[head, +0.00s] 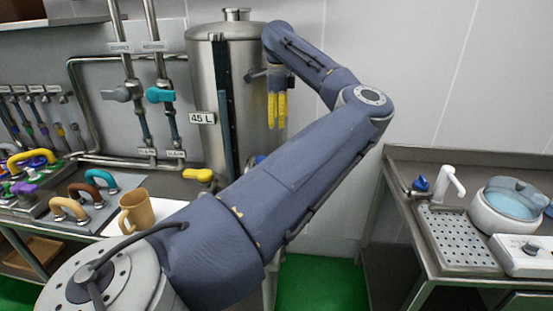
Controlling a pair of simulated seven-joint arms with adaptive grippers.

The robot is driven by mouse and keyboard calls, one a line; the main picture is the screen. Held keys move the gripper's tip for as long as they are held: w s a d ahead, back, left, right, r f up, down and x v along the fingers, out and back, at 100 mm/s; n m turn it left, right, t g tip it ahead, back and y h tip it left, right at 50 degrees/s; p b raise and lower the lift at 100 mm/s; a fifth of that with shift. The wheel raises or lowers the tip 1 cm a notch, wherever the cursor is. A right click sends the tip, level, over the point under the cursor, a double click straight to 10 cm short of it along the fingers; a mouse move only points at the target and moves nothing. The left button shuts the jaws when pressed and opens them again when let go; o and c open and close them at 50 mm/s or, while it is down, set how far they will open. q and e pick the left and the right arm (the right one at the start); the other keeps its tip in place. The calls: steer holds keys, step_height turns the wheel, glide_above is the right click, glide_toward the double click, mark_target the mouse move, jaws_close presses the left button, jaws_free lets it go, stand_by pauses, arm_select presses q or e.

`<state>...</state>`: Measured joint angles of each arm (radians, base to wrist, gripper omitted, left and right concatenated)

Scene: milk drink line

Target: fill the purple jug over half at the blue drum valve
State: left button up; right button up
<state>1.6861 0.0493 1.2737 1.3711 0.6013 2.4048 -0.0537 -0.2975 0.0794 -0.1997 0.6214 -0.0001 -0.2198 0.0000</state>
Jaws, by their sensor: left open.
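My left gripper (277,110), with yellow fingers pointing down, hangs empty in front of the right side of the tall steel drum (235,70) labelled "45 L". Its jaws are open. A small blue part (257,160) shows low on the drum, just above my arm. My arm hides most of the area around it, so I cannot tell whether it is the drum valve. I do not make out a purple jug; a tan jug (137,211) stands on the counter at left. My right gripper is not in view.
A yellow handle (199,175) sits at the drum's lower left. Pipes with grey and teal (160,95) valves run left of it. Colored handles (100,178) crowd the left counter. A steel sink bench (460,237) with a tap and white bowl machine stands at right.

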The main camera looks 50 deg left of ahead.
arm_select(q)
step_height(320, 180, down, 16)
steer(key=shift+r, duration=0.2)
stand_by(0.4)
steer(key=shift+c, duration=0.3)
jaws_close()
